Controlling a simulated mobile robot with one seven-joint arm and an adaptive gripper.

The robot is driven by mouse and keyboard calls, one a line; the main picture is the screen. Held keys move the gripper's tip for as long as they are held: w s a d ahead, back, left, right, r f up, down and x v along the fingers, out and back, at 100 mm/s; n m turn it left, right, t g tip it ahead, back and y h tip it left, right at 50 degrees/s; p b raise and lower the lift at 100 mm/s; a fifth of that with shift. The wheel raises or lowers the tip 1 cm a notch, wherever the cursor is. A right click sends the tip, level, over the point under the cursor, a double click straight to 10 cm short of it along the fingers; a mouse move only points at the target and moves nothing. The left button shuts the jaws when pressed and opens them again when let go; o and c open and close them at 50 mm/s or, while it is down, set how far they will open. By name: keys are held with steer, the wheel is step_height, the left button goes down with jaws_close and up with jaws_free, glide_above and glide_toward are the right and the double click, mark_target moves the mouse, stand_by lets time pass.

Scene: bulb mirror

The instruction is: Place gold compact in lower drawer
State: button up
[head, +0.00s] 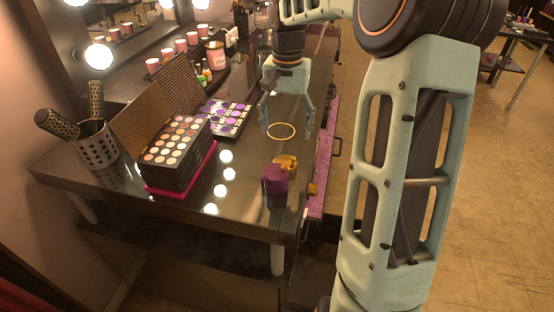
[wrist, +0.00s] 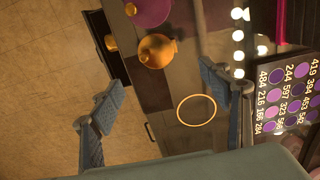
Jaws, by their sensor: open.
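A round gold object (wrist: 155,50), which looks like the gold compact, sits on the dark glossy vanity top near its front corner. It also shows in the head view (head: 287,161), beside a purple round item (head: 275,180). My gripper (head: 287,129) is open and empty, pointing down over the vanity top behind the gold object. In the wrist view its fingers (wrist: 163,100) are spread wide, with the gold object beyond them. Drawers with a pink-purple face or lining (head: 323,165) run along the vanity's right side. I cannot clearly tell which is the lower drawer.
A thin gold ring (head: 281,131) shows on the vanity top below my gripper. Stacked eyeshadow palettes (head: 175,143), a purple palette (head: 225,118) and a brush cup (head: 97,146) stand to the left. Another small gold item (head: 312,189) is at the right edge. Drawer handles (head: 337,147) project.

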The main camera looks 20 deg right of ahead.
glide_above(285, 161)
steer(key=f, duration=0.4)
steer(key=shift+w+d+f, duration=0.2)
steer(key=shift+f, duration=0.05)
steer(key=f, duration=0.4)
steer(key=shift+s+a+f, duration=0.1)
steer(key=shift+s+a, duration=0.1)
steer(key=shift+s, duration=0.15)
steer(key=shift+f, duration=0.5)
steer(key=shift+w, duration=0.1)
steer(key=c, duration=1.4)
steer(key=shift+c, duration=0.2)
steer(key=shift+r, duration=0.2)
